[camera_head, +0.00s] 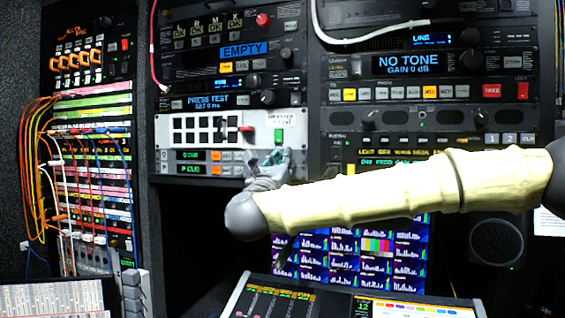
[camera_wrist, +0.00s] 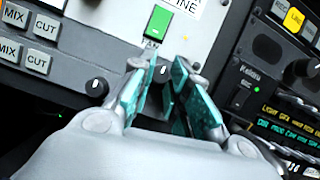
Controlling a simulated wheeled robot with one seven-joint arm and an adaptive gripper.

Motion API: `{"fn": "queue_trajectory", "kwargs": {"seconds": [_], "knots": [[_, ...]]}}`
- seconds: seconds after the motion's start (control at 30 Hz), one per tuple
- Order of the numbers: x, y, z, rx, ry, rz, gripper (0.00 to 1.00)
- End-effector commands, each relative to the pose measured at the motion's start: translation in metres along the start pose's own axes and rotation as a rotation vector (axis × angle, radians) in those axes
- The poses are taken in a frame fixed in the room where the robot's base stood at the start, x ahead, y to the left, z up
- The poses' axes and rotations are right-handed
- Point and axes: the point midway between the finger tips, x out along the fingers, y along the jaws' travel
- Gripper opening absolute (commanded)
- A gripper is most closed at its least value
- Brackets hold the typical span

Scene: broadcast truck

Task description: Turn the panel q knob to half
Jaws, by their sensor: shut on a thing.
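The panel q strip (camera_head: 186,155), marked Q CUE, is the upper of two narrow grey strips on the left rack in the head view. My gripper (camera_wrist: 160,75) is at the right part of this strip, below a green button (camera_wrist: 158,22). Its teal fingertips are shut around a small dark knob (camera_wrist: 163,70) with a white mark, in line with the upper button row. The fingers hide most of this knob, so its angle is hard to read. In the head view my gripper (camera_head: 272,170) covers the knob.
Another dark knob (camera_wrist: 97,87) is close left of my fingers, beside the lower MIX and CUT buttons. The P CUE strip (camera_head: 187,168) lies just under panel q. The green button also shows in the head view (camera_head: 278,135). A sloping console (camera_head: 340,300) stands below.

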Motion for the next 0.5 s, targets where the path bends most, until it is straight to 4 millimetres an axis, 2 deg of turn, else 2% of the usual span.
{"fn": "queue_trajectory", "kwargs": {"seconds": [0.5], "knots": [[0.0002,-0.0008,0.0007,-0.062,-0.003,0.026,0.0]]}}
